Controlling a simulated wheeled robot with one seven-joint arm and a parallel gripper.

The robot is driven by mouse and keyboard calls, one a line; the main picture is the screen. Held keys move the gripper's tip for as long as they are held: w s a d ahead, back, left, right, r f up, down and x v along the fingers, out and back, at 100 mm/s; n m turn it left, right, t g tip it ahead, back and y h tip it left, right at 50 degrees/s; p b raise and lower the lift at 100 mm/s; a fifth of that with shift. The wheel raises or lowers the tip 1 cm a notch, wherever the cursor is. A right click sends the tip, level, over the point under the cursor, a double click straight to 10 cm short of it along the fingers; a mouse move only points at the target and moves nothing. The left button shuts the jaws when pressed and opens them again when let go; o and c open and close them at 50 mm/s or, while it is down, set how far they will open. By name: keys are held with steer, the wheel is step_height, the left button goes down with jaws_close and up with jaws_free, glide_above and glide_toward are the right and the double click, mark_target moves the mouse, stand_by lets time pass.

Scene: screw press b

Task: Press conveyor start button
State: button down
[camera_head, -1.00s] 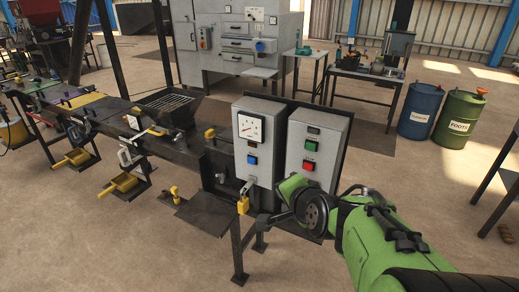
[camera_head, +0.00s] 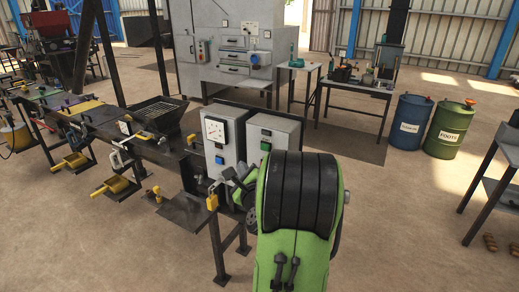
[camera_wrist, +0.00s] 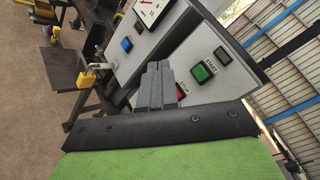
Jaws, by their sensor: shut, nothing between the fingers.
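The green start button (camera_wrist: 202,72), labelled START, is on the front of the right grey control box (camera_wrist: 225,88). In the head view the green button (camera_head: 266,147) shows just above my arm. A red button (camera_wrist: 181,93) lies below it, partly hidden by my fingers in the wrist view. My gripper (camera_wrist: 158,66) is shut and empty. Its grey fingers point at the boxes and appear beside the green button, to its left in the wrist view. I cannot tell whether they touch the box. In the head view my arm hides the lower right box and most of the gripper.
The left box carries a dial (camera_head: 215,131) and a blue button (camera_head: 220,159). A yellow padlock (camera_wrist: 90,78) hangs beside it. A dark hopper (camera_head: 160,113) stands on the line to the left. Barrels (camera_head: 450,130) stand at the right, with open floor in front.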

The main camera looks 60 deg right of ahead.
steer(key=d+p, duration=0.1)
steer(key=d, duration=0.7)
steer(key=shift+w+d, duration=0.35)
steer(key=shift+d, duration=0.05)
steer(key=shift+d+p, duration=0.1)
steer(key=shift+p, duration=0.2)
stand_by(1.3)
steer(key=shift+d, duration=0.3)
steer(key=shift+d, duration=0.45)
stand_by(0.5)
steer(key=shift+a, duration=0.9)
steer(key=shift+s+a+b, duration=0.15)
steer(key=shift+a+b, duration=0.2)
steer(key=shift+a, duration=0.9)
steer(key=shift+s+a+b, duration=0.1)
steer(key=shift+a+b, duration=0.2)
steer(key=shift+a, duration=0.95)
steer(key=shift+w, duration=0.1)
